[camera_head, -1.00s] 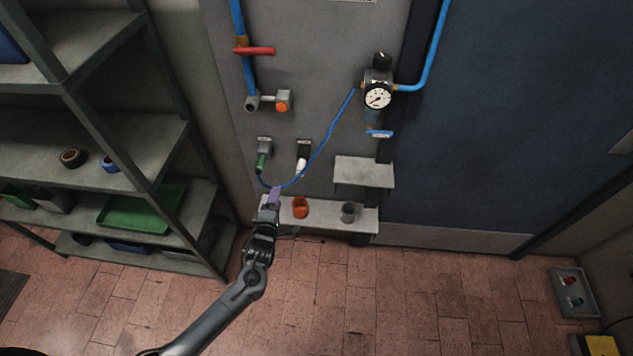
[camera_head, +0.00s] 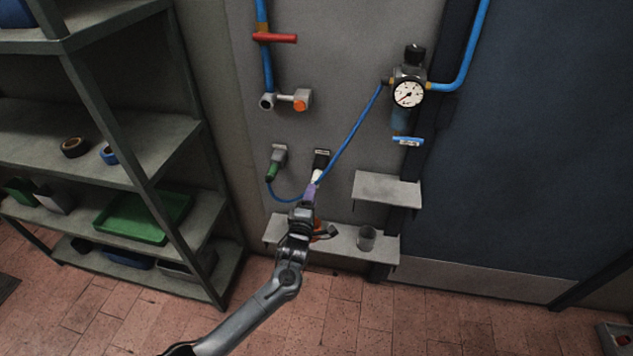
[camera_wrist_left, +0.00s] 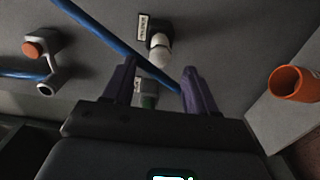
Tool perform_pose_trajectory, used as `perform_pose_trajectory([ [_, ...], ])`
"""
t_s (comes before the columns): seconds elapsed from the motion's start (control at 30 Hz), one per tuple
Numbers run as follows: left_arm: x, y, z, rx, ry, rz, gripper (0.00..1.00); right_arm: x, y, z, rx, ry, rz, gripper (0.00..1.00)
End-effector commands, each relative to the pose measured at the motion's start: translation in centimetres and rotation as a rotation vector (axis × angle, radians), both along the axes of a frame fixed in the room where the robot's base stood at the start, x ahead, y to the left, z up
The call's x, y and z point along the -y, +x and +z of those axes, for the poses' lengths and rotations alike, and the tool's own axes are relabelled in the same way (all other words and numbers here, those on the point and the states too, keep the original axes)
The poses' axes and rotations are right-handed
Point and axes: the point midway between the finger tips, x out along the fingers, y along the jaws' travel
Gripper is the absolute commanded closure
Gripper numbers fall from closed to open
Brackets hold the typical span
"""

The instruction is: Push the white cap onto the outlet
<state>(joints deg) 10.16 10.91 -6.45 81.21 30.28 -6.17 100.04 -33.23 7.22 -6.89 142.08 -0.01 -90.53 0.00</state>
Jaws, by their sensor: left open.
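The white cap (camera_head: 317,176) sits at the lower end of the dark outlet (camera_head: 321,158) on the grey wall panel. In the left wrist view the cap (camera_wrist_left: 159,53) is at the mouth of the outlet (camera_wrist_left: 158,34); I cannot tell how far on it is. My left gripper (camera_head: 311,190), with purple fingers, is just below the cap in the head view. In the left wrist view the gripper (camera_wrist_left: 158,72) is open, with the cap ahead between the fingertips and nothing visibly held. My right gripper is in neither view.
A green plug (camera_head: 273,171) and blue hose (camera_head: 345,133) are close by; the hose crosses near the fingers. An orange cup (camera_wrist_left: 293,84) and grey cup (camera_head: 367,238) stand on the lower ledge (camera_head: 345,243). A small shelf (camera_head: 388,189) juts out at right.

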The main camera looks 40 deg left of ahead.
Motion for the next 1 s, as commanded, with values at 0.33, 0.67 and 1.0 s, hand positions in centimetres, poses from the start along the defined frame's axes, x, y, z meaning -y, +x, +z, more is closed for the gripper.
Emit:
perform_pose_trajectory([
  [0.33, -0.1, 0.2, 0.0, 0.0, 0.0, 0.0, 0.43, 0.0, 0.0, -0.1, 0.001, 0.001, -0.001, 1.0],
  [0.67, -1.3, 2.6, -0.3, 0.003, 0.001, 0.001, 0.43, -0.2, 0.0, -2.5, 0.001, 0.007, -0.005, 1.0],
  [1.0, -3.0, 6.2, -0.3, 0.001, -0.002, 0.001, 0.43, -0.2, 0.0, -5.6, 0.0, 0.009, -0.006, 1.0],
])
